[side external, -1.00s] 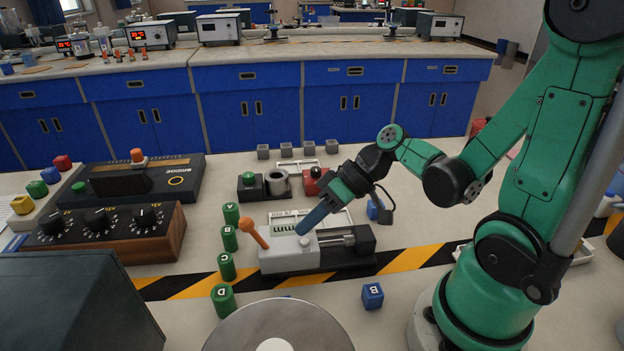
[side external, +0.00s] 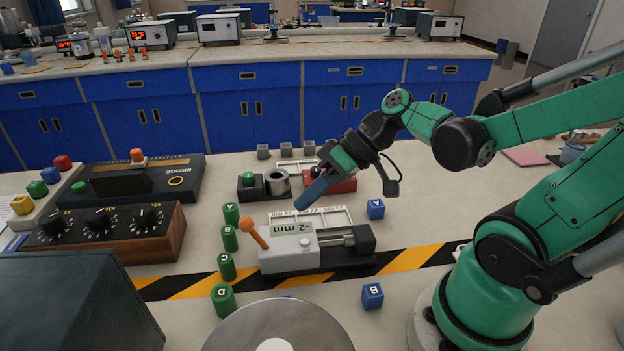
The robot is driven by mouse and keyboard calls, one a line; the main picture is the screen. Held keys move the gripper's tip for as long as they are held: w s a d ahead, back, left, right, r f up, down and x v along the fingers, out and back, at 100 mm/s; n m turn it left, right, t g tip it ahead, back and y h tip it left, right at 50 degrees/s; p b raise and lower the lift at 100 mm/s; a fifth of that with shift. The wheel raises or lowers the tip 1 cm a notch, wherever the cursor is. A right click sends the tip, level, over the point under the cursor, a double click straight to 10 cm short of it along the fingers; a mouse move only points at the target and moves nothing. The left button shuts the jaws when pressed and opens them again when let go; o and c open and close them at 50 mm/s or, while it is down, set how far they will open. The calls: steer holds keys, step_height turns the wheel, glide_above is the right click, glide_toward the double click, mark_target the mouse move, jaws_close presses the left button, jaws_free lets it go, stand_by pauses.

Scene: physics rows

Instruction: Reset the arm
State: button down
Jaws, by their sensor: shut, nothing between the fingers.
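My gripper (side external: 308,197) is shut with nothing held. It hangs in the air above and behind the grey device with the orange-knobbed lever (side external: 290,254), pointing down and to the left. The gripper's blue fingers overlap the white labelled rack (side external: 335,216) behind the device in this view.
Green lettered cylinders (side external: 226,266) stand left of the device. Blue cubes (side external: 372,296) (side external: 376,209) sit to its right. A dial box (side external: 108,230) and a bridge box (side external: 132,180) lie at left. A round grey disc (side external: 278,328) is at the front.

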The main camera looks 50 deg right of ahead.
steer(key=shift+a+f+m+h, duration=0.1)
steer(key=shift+f+m+h, duration=0.25)
steer(key=shift+h, duration=1.55)
steer(key=shift+w+d+r+h, duration=0.2)
steer(key=shift+d+h, duration=0.1)
steer(key=shift+h, duration=0.4)
steer(key=shift+w+d+r+m+t+h, duration=0.1)
steer(key=shift+w+r+m+t+h, duration=0.1)
steer(key=shift+r+t+h, duration=0.25)
steer(key=shift+w+d+r+m+t+h, duration=0.15)
steer(key=shift+r+t+h, duration=0.1)
steer(key=shift+r+h, duration=0.25)
